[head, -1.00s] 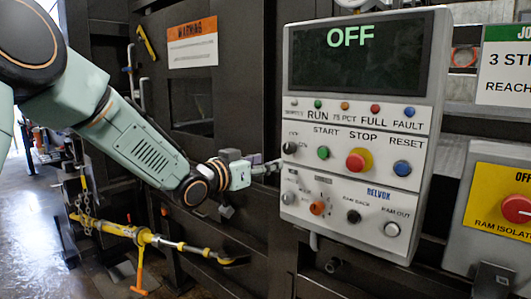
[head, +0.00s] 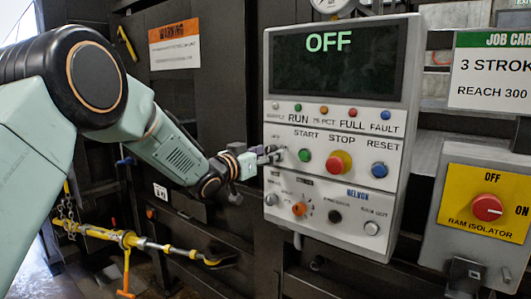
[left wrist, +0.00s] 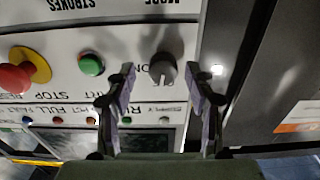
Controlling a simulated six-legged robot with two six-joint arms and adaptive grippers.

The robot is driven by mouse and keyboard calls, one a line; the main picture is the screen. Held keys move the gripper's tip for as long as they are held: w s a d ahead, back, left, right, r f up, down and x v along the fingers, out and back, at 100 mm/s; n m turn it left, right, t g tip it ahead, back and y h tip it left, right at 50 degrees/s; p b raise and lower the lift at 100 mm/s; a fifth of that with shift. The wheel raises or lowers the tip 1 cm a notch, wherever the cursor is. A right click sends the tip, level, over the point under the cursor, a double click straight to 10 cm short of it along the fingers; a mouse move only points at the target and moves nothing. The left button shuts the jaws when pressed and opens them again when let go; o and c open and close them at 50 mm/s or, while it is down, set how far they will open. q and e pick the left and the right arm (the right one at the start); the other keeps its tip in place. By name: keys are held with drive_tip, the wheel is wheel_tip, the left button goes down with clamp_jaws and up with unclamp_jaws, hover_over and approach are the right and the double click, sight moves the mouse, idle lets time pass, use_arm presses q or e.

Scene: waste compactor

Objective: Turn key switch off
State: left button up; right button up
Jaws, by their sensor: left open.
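The grey control panel (head: 330,185) fills the middle of the head view, and its screen (head: 337,60) reads OFF in green. My left gripper (head: 273,155) is at the panel's left edge, covering the key switch there. In the left wrist view, which sees the panel upside down, a grey switch knob (left wrist: 163,72) shows between the two open fingers. The fingers stand apart on either side of it with gaps. I cannot tell how deep they reach. The green start button (left wrist: 91,64) is beside it. My right gripper is out of view.
The red stop button (head: 339,163) and blue reset button (head: 379,170) are right of the gripper. An orange knob (head: 299,209) is below. The ram isolator box (head: 478,220) stands further right. A yellow bar (head: 150,243) hangs lower left.

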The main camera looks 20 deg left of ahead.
use_arm(q)
drive_tip(key=shift+w+a+f, duration=0.1)
drive_tip(key=shift+a+f, duration=0.05)
drive_tip(key=shift+a, duration=0.05)
drive_tip(key=shift+c, duration=0.3)
drive_tip(key=shift+w+f, duration=0.1)
drive_tip(key=shift+w, duration=0.1)
drive_tip(key=c, duration=0.3)
drive_tip(key=shift+s+d, duration=0.1)
drive_tip(key=shift+s, duration=0.05)
drive_tip(key=c, duration=0.3)
clamp_jaws()
drive_tip(key=shift+r+n+p, duration=0.2)
drive_tip(key=shift+n+p, duration=0.3)
drive_tip(key=shift+p, duration=0.05)
drive_tip(key=shift+n+p, duration=0.4)
drive_tip(key=shift+n, duration=0.2)
